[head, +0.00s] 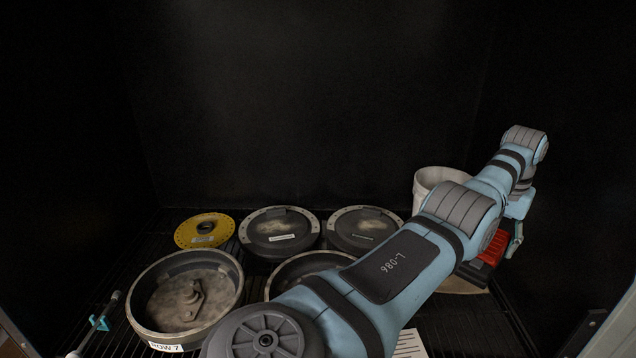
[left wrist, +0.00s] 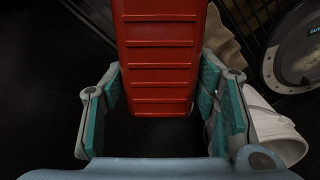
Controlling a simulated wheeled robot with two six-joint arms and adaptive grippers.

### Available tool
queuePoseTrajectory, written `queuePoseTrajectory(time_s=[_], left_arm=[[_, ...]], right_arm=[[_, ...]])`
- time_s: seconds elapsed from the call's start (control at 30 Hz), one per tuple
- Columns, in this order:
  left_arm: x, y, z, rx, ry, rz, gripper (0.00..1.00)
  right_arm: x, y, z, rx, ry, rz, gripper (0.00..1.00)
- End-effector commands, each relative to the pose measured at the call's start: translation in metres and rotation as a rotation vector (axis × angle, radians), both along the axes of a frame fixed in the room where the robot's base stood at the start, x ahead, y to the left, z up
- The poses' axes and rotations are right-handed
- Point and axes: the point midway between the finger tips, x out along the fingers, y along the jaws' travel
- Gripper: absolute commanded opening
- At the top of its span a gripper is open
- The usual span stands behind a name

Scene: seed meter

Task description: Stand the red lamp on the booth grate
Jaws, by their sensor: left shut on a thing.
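The red lamp (head: 495,247) is at the right in the head view, partly hidden behind my left arm. In the left wrist view the ribbed red body of the lamp (left wrist: 160,60) lies between the teal finger pads. My left gripper (left wrist: 160,88) is shut on it; in the head view the gripper (head: 514,241) shows beyond the forearm. The dark slatted booth grate (head: 485,325) forms the floor. I cannot tell whether the lamp touches the grate. My right gripper is not in view.
A white bucket (head: 428,180) stands behind my left arm, near a beige cloth (head: 462,286). Several round dark pans, including one at the left (head: 232,305), and a yellow disc (head: 204,231) cover the middle. A thin rod with a teal clip (head: 99,322) lies front left. Bare grate shows at right front.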

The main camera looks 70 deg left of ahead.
Motion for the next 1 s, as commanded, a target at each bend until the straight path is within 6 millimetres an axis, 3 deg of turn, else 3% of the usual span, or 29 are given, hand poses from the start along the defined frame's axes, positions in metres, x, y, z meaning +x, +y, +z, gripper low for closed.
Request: queuePoseTrajectory(time_s=[0.4,0.63,0.77,0.9,1.0], left_arm=[[-0.021,-0.017,0.031,-0.04,0.068,-0.004,0.2],[-0.022,-0.018,0.03,-0.044,0.075,-0.004,0.2],[-0.022,-0.018,0.01,-0.043,0.076,-0.005,0.2],[-0.024,-0.018,-0.036,-0.041,0.077,-0.005,0.2],[-0.024,-0.018,-0.067,-0.042,0.078,-0.006,0.2]], right_arm=[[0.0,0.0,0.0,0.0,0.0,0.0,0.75],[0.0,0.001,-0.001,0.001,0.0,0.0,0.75],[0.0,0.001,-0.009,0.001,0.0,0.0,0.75],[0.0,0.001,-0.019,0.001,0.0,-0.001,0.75],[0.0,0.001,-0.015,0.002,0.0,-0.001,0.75]])
